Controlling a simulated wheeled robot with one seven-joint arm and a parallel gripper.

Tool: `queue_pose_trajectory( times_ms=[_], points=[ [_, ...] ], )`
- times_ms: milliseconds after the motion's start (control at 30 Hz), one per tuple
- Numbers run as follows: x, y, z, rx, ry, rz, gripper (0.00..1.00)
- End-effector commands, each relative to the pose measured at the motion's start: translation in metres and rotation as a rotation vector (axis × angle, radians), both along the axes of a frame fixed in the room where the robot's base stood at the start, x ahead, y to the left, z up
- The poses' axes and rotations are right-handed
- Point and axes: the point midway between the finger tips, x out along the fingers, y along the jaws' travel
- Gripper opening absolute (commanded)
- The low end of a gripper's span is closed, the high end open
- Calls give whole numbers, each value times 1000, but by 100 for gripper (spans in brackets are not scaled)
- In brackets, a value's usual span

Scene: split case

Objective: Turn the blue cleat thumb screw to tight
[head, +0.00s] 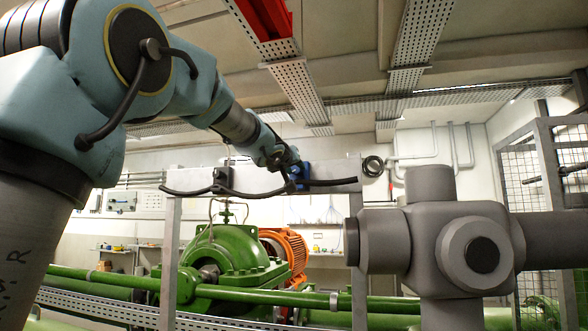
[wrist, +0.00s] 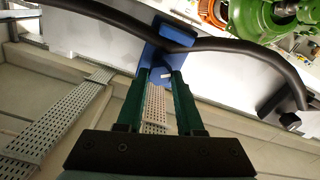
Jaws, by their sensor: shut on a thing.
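The blue cleat (head: 304,171) is fixed on the pale metal rail, with the black cable running through it. It also shows in the wrist view (wrist: 166,38) at top centre. Its blue thumb screw (wrist: 162,74), with a small white mark on its end, is between the green fingertips. My gripper (wrist: 161,80) is shut on the thumb screw, one finger on each side. In the head view my gripper (head: 291,166) is at the cleat, and the arm partly hides the cleat and all of the screw.
The black cable (head: 258,194) sags along the rail (head: 195,180) and passes a dark cleat (head: 222,178) to the left. The green pump (head: 225,255) and orange motor (head: 285,250) stand behind and below. Perforated trays (head: 295,80) hang overhead. A metal mesh fence is at the right.

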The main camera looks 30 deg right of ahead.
Motion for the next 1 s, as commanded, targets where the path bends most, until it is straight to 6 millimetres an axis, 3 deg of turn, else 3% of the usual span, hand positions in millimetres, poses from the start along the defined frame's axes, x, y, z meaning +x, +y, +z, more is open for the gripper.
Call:
queue_pose_trajectory(
  times_ms=[367, 1000],
  points=[
    [0, 0, -1, 133, -124, 1, 0],
    [-1, -1, -1, 574, -533, 2, 0]
  ],
)
